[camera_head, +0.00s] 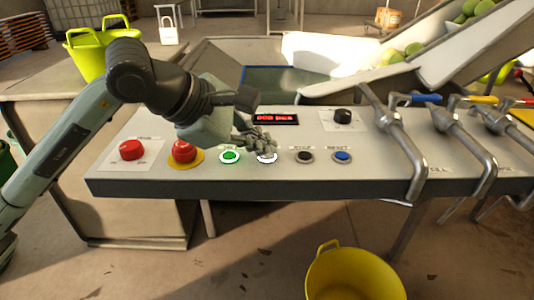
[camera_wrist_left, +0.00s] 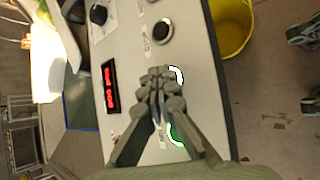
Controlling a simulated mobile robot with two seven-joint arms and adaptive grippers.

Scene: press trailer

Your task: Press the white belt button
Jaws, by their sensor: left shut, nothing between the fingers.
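The white button (camera_head: 267,159) sits in the row on the panel's front part, between the lit green button (camera_head: 230,156) and a black button (camera_head: 304,156). My left gripper (camera_head: 263,147) is shut and empty, with its fingertips right over the white button and hiding part of it. In the left wrist view, the fingertips (camera_wrist_left: 163,78) cover much of the white button (camera_wrist_left: 178,73), and only its curved edge shows. I cannot tell whether the fingertips touch it. The green button (camera_wrist_left: 175,134) is partly hidden behind a finger. My right gripper is not in view.
The grey panel (camera_head: 400,191) also carries red knobs (camera_head: 132,150), a blue button (camera_head: 342,156), a red display (camera_head: 275,118) and a black dial (camera_head: 342,116). Bent metal pipes (camera_head: 405,145) rise at the right. A yellow bucket (camera_head: 350,275) stands on the floor in front.

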